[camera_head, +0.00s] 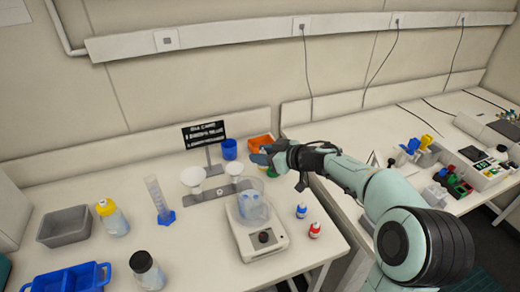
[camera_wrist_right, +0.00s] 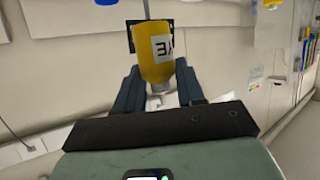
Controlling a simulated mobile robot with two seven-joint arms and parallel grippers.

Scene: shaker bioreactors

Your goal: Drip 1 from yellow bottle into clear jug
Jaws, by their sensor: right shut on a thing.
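The yellow bottle (camera_wrist_right: 152,55) is held between the dark fingers of my right gripper (camera_wrist_right: 158,82) in the right wrist view. Its white label shows, and a pale narrow end lies at the lower side of that picture. In the head view my right gripper (camera_head: 266,158) is above and behind the clear jug (camera_head: 252,209), and the bottle is hard to make out there. The jug stands on a white device with a dark knob (camera_head: 264,238) and shows blue inside. My left gripper is not in view.
A blue-capped bottle (camera_head: 301,211) and a red-capped bottle (camera_head: 315,230) stand right of the device. A measuring cylinder (camera_head: 158,198), a yellow-capped jar (camera_head: 112,218), a grey bin (camera_head: 64,228) and a blue tray (camera_head: 72,281) are left. An orange bin (camera_head: 262,140) is behind.

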